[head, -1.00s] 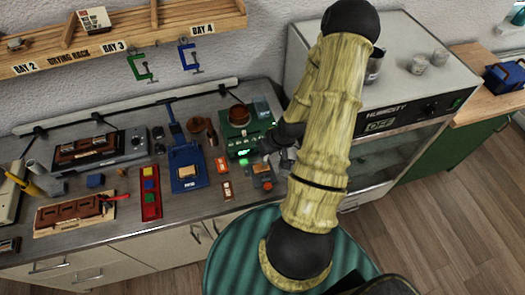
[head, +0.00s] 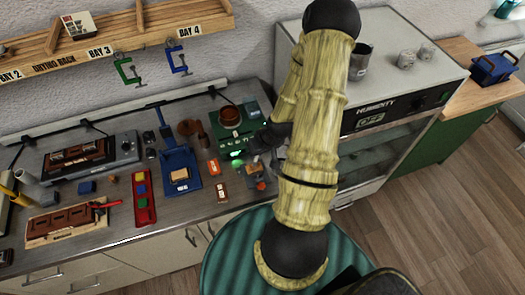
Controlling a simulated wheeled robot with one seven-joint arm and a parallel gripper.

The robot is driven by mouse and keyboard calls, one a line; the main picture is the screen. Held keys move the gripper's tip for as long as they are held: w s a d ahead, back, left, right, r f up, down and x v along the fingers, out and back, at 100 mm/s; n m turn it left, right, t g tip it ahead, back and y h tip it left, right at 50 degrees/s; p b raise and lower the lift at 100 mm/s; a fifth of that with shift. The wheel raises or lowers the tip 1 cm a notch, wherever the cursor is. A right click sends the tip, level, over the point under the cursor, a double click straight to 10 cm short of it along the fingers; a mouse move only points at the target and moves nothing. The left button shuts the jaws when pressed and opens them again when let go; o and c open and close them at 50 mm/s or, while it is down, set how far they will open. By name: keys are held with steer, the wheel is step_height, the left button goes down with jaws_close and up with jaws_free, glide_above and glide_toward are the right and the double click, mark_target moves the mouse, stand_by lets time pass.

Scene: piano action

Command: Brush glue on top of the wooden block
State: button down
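My gripper (head: 257,146) is over the right part of the counter, just right of the green heating unit, and partly hidden by my arm. It is dark and small, so I cannot tell whether its fingers hold anything. A brown pot (head: 230,115) sits on the green unit (head: 226,131), which shows a lit green display. A tan wooden block (head: 180,175) lies on the blue device (head: 182,186). Another small tan piece (head: 254,170) sits on a grey device with a red part, just below my gripper. I cannot make out a glue brush.
A red tray (head: 144,210) with coloured blocks, a wooden board with brown pieces (head: 65,222) and a black-and-silver machine (head: 92,155) stand to the left. The humidity cabinet (head: 390,110) rises at the right. A teal round surface (head: 228,262) lies in front of the counter.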

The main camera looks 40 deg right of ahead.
steer(key=shift+w+a, duration=0.25)
steer(key=shift+a, duration=0.8)
steer(key=shift+d, duration=0.1)
steer(key=d, duration=0.2)
steer(key=s+d+p, duration=0.1)
steer(key=d, duration=0.1)
steer(key=shift+s+d, duration=0.15)
steer(key=shift+d, duration=0.05)
steer(key=shift+w+a+b, duration=0.2)
steer(key=shift+a, duration=0.55)
steer(key=shift+w+a+b, duration=0.25)
steer(key=shift+a, duration=0.55)
steer(key=shift+w+a+b, duration=0.2)
steer(key=shift+a, duration=0.55)
